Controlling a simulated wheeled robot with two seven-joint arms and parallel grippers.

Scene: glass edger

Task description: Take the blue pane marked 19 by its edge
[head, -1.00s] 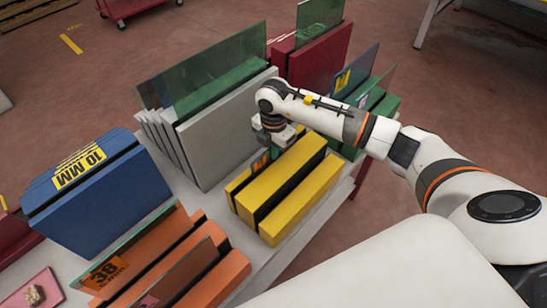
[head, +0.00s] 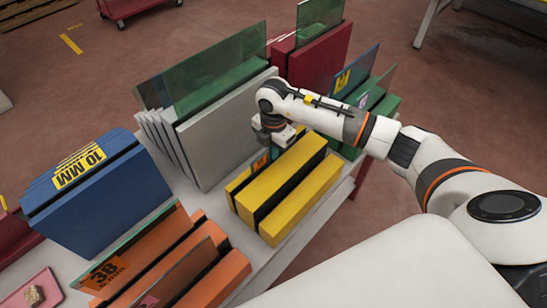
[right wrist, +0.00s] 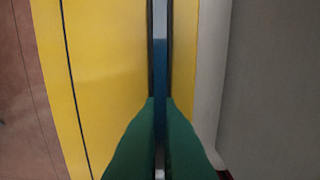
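A thin blue pane (right wrist: 160,70) stands on edge in a narrow slot of the yellow rack (head: 301,204). In the right wrist view its top edge runs between two yellow blocks. My right gripper (head: 278,146) is over the far end of the yellow rack. Its green fingers (right wrist: 160,104) lie close along both sides of the blue pane, with no clear gap. In the head view a little blue and orange shows below the gripper; I cannot read a 19. My left gripper is out of view.
A grey rack (head: 222,125) with green glass stands close on the left of the yellow one. A blue 10 MM rack (head: 95,210) and an orange rack (head: 222,280) are nearer. A red rack (head: 322,58) and a green rack (head: 352,152) stand farther back.

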